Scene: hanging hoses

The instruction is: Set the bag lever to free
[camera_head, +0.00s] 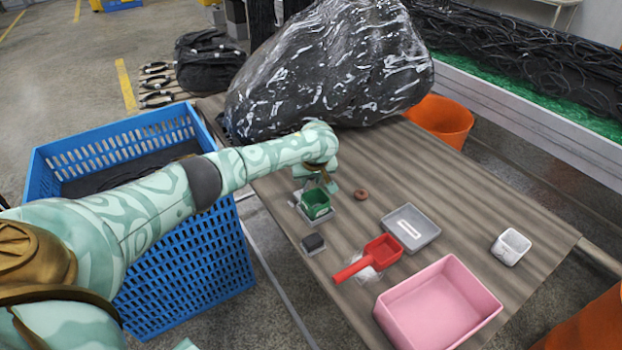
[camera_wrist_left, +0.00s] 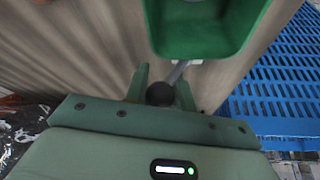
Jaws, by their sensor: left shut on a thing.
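My left arm reaches over the table, and its gripper (camera_head: 318,182) points down just behind a small green open box (camera_head: 316,204) on a grey base (camera_head: 328,220). In the left wrist view the gripper (camera_wrist_left: 162,84) is shut on the dark round knob (camera_wrist_left: 160,94) of a lever, whose grey rod (camera_wrist_left: 176,73) runs toward the green box (camera_wrist_left: 205,30). In the head view the lever is mostly hidden by the gripper. I cannot read the lever's setting. My right gripper is not in view.
A large black bag (camera_head: 330,65) lies at the table's back. A brown ring (camera_head: 361,194), grey tray (camera_head: 411,228), red scoop (camera_head: 376,256), pink bin (camera_head: 440,305), white cup (camera_head: 511,246) and dark block (camera_head: 312,243) are on the table (camera_head: 470,210). A blue crate (camera_head: 190,250) stands left.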

